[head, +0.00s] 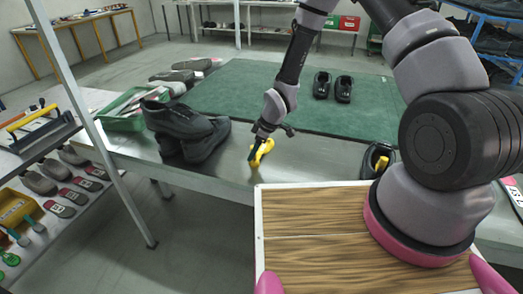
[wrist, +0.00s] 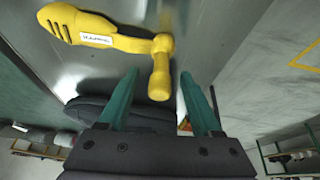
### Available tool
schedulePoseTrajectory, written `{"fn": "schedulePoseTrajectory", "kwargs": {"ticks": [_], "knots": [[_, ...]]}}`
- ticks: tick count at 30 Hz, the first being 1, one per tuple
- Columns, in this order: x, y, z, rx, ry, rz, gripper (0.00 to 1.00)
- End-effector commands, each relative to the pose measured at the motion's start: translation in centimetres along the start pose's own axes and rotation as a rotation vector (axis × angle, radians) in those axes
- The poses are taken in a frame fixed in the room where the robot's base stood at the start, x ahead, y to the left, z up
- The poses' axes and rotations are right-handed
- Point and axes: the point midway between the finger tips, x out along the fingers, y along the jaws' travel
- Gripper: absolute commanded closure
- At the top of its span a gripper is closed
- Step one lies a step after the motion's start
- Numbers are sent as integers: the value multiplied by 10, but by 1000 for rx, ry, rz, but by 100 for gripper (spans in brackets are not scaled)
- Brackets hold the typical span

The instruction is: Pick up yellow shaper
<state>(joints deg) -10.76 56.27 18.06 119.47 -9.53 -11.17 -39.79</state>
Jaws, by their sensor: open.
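The yellow shaper (head: 262,150) lies on the metal bench top, near its front edge. In the wrist view the shaper (wrist: 112,37) shows a ridged toe part at left, a white label in the middle and a knobbed handle at right. My gripper (head: 256,152) is over the shaper in the head view and partly covers it. In the wrist view my gripper (wrist: 160,82) has its two green fingers spread apart, with the end of the handle near the gap between them. Nothing is held. I cannot tell whether the fingers touch the handle.
A pair of large black shoes (head: 198,138) stands left of the shaper. A green tray (head: 122,124) is further left. A green mat (head: 230,90) covers the bench behind, with small black shoes (head: 343,89) on it. Another black shoe (head: 377,160) with yellow inside is at right.

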Motion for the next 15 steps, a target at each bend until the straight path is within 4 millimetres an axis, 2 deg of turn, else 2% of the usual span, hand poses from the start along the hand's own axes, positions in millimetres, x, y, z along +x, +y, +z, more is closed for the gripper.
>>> {"fn": "schedulePoseTrajectory", "kwargs": {"ticks": [5,6,11,15], "knots": [[0,0,0,0,0,1,34],[0,0,0,0,0,1,38],[0,0,0,0,0,0,99],[0,0,0,0,0,0,100]]}}
